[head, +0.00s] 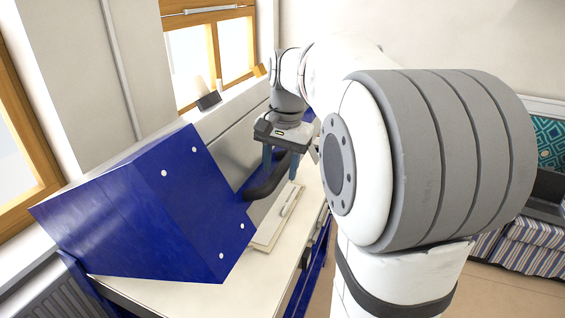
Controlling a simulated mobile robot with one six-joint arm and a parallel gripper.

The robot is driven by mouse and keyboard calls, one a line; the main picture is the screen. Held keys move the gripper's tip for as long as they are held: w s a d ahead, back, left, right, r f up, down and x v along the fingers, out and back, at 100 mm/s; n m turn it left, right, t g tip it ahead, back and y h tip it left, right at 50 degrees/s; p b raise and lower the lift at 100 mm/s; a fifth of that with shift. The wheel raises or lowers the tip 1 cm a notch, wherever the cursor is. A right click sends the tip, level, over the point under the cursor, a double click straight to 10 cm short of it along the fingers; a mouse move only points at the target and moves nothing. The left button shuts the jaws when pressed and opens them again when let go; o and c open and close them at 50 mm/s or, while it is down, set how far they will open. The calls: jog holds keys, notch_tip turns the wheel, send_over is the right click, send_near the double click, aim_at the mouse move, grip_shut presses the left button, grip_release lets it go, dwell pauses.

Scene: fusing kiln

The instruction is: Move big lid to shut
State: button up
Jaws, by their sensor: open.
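My arm hides the area to the right.
A flat pale panel with a bar (286,208) lies on the worktop (135,295) right of the kiln. A window sill with a small dark object (208,100) runs behind. A striped seat (535,250) stands at far right.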

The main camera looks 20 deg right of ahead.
jog(key=shift+f, duration=0.2)
jog(key=shift+c, duration=0.5)
grip_shut()
